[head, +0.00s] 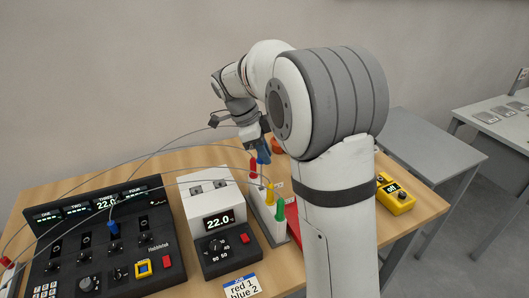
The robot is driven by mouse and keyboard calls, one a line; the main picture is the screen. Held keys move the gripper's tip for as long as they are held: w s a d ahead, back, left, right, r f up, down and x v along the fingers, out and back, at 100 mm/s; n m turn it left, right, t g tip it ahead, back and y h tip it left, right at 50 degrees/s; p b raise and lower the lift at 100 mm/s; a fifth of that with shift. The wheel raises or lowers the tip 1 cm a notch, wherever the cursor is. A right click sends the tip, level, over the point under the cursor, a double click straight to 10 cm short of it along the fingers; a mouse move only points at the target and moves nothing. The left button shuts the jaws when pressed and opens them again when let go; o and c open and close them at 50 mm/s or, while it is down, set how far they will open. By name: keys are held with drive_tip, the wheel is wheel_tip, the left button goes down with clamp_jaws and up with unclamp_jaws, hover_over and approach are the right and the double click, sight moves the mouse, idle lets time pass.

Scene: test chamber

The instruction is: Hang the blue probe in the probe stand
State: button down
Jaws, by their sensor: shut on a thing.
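My gripper (260,141) is shut on the blue probe (263,154) and points down over the table behind the probe stand. The white probe stand (267,222) stands at the middle of the table, right of the white heater block. A red, a yellow and a green probe sit in it, in a row from back to front. The blue probe appears just behind the red one; only its blue handle shows clearly. Its lower end is hidden, and I cannot tell whether it touches the stand.
The white heater block (208,188) reads 22.0. A black panel (70,270) with knobs and a blue plug (113,229) is at left. Thin cables arc above the table. A label (243,287) reads "red 1 blue 2". A yellow device (396,197) reads "off" at right.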

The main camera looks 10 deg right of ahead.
drive_tip(key=shift+f+b, duration=4.15)
drive_tip(key=shift+f, duration=0.95)
drive_tip(key=c, duration=1.3)
unclamp_jaws()
drive_tip(key=shift+o, duration=0.2)
drive_tip(key=shift+r, duration=0.15)
approach(265, 188)
drive_tip(key=shift+s+d+r, duration=0.1)
drive_tip(key=shift+d+r, duration=0.2)
drive_tip(key=shift+r, duration=0.35)
